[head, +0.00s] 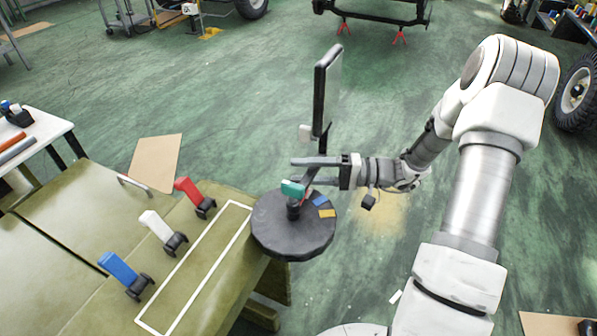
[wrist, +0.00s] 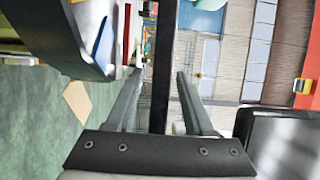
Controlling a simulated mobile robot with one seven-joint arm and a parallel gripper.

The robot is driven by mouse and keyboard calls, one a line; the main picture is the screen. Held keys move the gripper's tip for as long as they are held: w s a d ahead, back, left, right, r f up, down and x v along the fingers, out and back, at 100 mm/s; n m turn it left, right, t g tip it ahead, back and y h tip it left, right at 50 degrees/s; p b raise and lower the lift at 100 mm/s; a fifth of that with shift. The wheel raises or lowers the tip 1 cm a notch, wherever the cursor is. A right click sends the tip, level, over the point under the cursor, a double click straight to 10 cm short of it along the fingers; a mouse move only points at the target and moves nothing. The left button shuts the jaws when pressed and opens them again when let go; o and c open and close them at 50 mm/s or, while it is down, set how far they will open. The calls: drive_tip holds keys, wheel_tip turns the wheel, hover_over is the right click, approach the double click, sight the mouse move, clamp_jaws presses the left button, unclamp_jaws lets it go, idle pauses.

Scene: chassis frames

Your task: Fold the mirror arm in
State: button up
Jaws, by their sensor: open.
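The mirror (head: 327,88) is a tall dark panel standing upright above a round black base (head: 280,243). Its thin dark mirror arm (head: 322,145) runs down from the panel towards the base, partly hidden by my gripper. A teal piece (head: 292,188) sits on top of a short post on the base. My gripper (head: 300,173) is open, pointing left at the arm just below the mirror. In the wrist view the dark arm (wrist: 163,60) passes between the two open fingers, with gaps on both sides. The mirror panel (wrist: 285,140) shows at lower right there.
Blue (head: 120,267), white (head: 157,226) and red (head: 189,190) levers stand on an olive bench (head: 70,215) beside a white outlined strip (head: 195,268). The base carries a blue patch (head: 319,201) and a yellow one (head: 327,213).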

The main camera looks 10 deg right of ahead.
drive_tip(key=shift+w+a, duration=0.1)
drive_tip(key=shift+a, duration=0.5)
clamp_jaws()
idle(1.1)
